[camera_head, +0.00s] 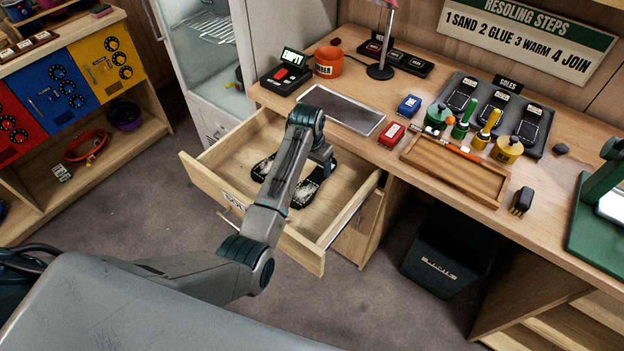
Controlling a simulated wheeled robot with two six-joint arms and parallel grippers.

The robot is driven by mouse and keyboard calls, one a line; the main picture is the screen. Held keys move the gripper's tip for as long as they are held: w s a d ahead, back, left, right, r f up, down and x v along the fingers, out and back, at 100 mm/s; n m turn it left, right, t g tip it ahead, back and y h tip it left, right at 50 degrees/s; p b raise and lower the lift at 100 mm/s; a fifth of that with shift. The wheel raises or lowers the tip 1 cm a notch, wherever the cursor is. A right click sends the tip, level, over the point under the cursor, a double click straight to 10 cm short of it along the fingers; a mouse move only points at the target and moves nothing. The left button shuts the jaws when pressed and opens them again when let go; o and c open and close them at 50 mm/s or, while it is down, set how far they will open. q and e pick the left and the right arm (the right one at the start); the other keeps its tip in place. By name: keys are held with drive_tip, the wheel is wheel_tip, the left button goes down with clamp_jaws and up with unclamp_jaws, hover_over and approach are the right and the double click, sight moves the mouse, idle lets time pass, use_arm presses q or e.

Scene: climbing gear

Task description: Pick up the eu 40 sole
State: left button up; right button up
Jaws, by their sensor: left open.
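The pulled-out wooden drawer (215,160) holds dark climbing soles. One dark sole (264,166) shows left of my forearm, and another dark shape, probably a sole (304,194), shows right of it. My left arm reaches over the drawer front and hides the middle of the drawer. My left gripper (327,168) points down into the drawer, open, close to the right-hand dark shape; whether it touches is hidden. Size labels are too small to read. My right gripper is out of view.
The bench (290,103) carries a grey mat (342,110), an orange pot (328,62), a lamp (380,70), red and blue boxes, glue bottles and a wooden tray (440,178). A black bin (445,255) stands under the bench. The drawer walls surround my gripper.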

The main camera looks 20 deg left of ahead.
sight(314, 180)
use_arm(q)
drive_tip(key=shift+w+f, duration=0.1)
drive_tip(key=shift+f, duration=0.65)
drive_tip(key=f+p, duration=0.1)
drive_tip(key=f, duration=0.3)
drive_tip(key=shift+s+a+f+p, duration=0.2)
drive_tip(key=shift+p, duration=0.15)
drive_tip(key=shift+w+f, duration=0.15)
drive_tip(key=shift+f, duration=0.4)
drive_tip(key=shift+r, duration=0.1)
drive_tip(key=c, duration=1.2)
drive_tip(key=shift+r, duration=0.1)
